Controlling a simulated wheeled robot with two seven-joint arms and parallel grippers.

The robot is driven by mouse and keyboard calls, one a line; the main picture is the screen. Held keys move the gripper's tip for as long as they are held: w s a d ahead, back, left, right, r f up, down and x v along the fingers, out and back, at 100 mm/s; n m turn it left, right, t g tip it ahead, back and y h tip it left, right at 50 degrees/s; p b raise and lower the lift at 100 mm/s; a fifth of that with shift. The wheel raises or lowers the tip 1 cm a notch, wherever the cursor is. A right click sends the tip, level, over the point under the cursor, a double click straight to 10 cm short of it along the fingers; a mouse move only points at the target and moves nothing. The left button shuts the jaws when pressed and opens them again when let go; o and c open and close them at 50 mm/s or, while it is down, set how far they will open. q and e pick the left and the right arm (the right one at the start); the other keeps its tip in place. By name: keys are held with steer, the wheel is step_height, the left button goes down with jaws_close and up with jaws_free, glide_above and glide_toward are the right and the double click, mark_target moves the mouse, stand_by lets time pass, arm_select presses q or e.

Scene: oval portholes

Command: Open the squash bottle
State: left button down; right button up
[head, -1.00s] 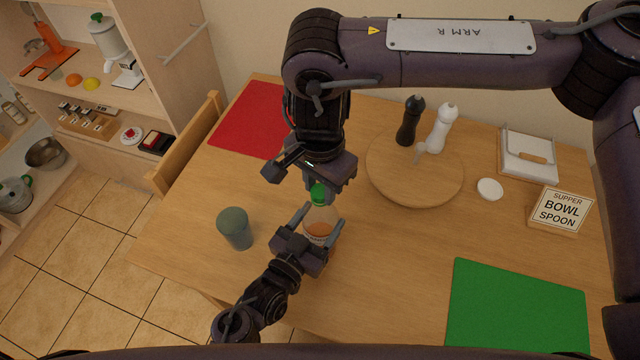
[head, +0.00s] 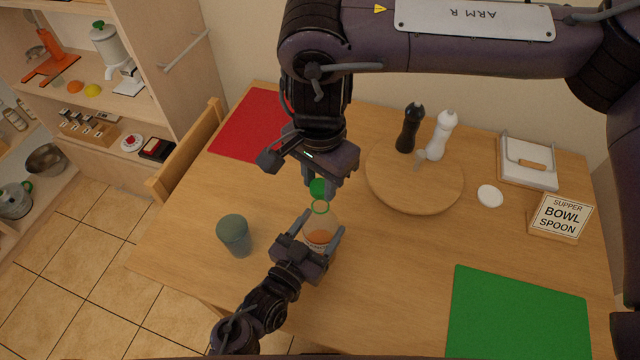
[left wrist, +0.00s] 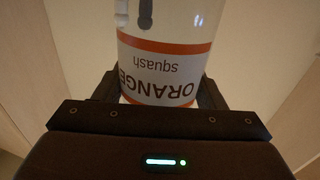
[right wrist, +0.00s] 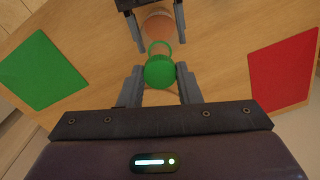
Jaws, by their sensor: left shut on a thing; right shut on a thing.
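My left gripper (head: 318,240) is shut around the bottle's body. The green cap (head: 319,188) is off the bottle, above its open neck, with a gap between them. My right gripper (head: 330,186) is shut on the cap, which also shows between its fingers in the right wrist view (right wrist: 160,73).
A red mat (head: 250,125) and a green mat (head: 515,315) lie flat.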

arm_select(q)
steer(key=shift+f, duration=0.1)
arm_select(e)
steer(key=shift+r, duration=0.95)
arm_select(q)
steer(key=shift+c, duration=1.2)
jaws_free()
steer(key=shift+s, duration=0.1)
arm_select(e)
steer(key=shift+f, duration=0.1)
steer(key=shift+f+b, duration=0.85)
steer(key=shift+b, duration=0.1)
arm_select(q)
steer(key=v, duration=1.2)
arm_select(e)
steer(key=shift+f, duration=0.1)
